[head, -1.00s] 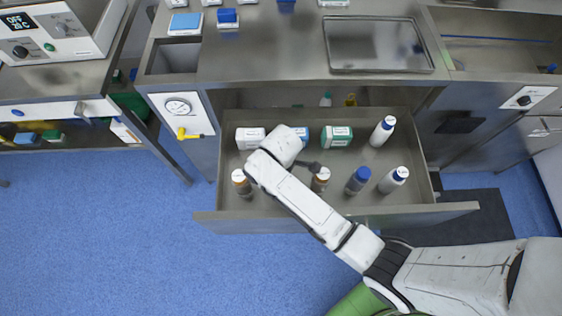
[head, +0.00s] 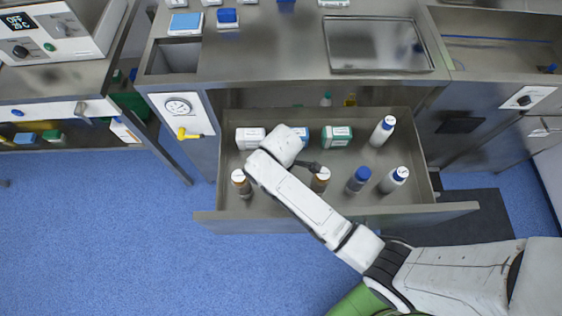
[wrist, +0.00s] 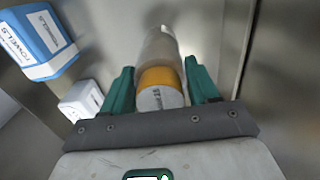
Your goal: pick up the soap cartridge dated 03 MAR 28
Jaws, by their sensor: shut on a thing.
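My gripper (wrist: 160,72) has its two green fingers on either side of an upright-looking soap cartridge (wrist: 161,98), and it is shut on it. The cartridge has a white round end with small print, an orange band and a pale body. The print is too small to read for sure. In the head view my gripper (head: 309,168) is mostly hidden behind my arm; an orange-brown cartridge with a white top (head: 320,181) stands right at it in the open drawer. Another orange-brown cartridge (head: 240,183) stands at the drawer's left.
The open drawer (head: 420,178) also holds blue-capped bottles (head: 358,180), a white bottle (head: 382,131), a green-and-white box (head: 336,136) and a white box (head: 250,138). The wrist view shows a blue towels box (wrist: 40,42) and a small white box (wrist: 80,100). Bare drawer floor lies between them.

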